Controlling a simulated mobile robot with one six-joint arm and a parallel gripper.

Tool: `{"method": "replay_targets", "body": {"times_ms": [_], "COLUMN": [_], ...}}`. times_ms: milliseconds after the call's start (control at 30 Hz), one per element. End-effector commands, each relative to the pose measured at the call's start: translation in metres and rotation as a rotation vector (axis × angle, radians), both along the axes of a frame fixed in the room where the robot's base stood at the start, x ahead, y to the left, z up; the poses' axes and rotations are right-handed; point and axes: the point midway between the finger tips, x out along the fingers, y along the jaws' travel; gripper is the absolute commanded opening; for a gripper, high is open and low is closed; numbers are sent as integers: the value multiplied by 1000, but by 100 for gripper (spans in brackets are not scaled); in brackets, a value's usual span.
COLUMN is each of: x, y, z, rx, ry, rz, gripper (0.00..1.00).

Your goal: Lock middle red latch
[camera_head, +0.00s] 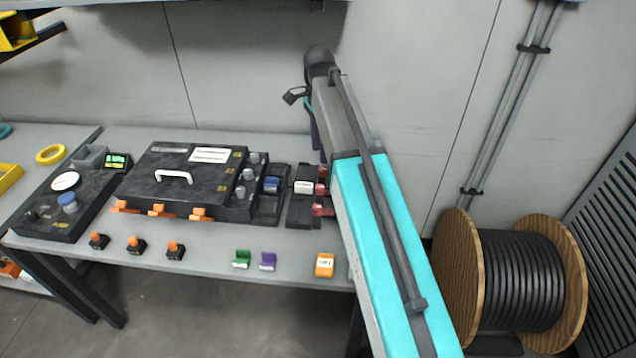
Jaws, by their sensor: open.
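A dark block with a white label (304,187) sits at the right of the workbench, with several small red latches along its right side. The middle red latch (320,189) shows just left of my arm, with another red latch (322,209) in front of it. A further red part shows behind, at my arm's edge. Whether each latch is locked is too small to tell. My gripper (316,142) points down behind the block, apart from the middle latch. It is open, seen only in part beside my arm, and no held object shows.
A black case (184,182) with a white handle and orange latches stands left of the block. Small orange, green and purple pieces lie along the front of the bench (215,252). A cable spool (515,280) stands at right. The wall is close behind.

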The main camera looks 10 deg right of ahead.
Motion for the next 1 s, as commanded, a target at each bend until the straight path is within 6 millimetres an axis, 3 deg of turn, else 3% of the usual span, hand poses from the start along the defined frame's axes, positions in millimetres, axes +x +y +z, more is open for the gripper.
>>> {"method": "replay_targets", "body": {"times_ms": [333,1000], "x": [-1,-4], "y": [1,2], "z": [-15,-84], "rx": [0,0], "ry": [1,1], "rz": [2,3], "gripper": [42,42]}}
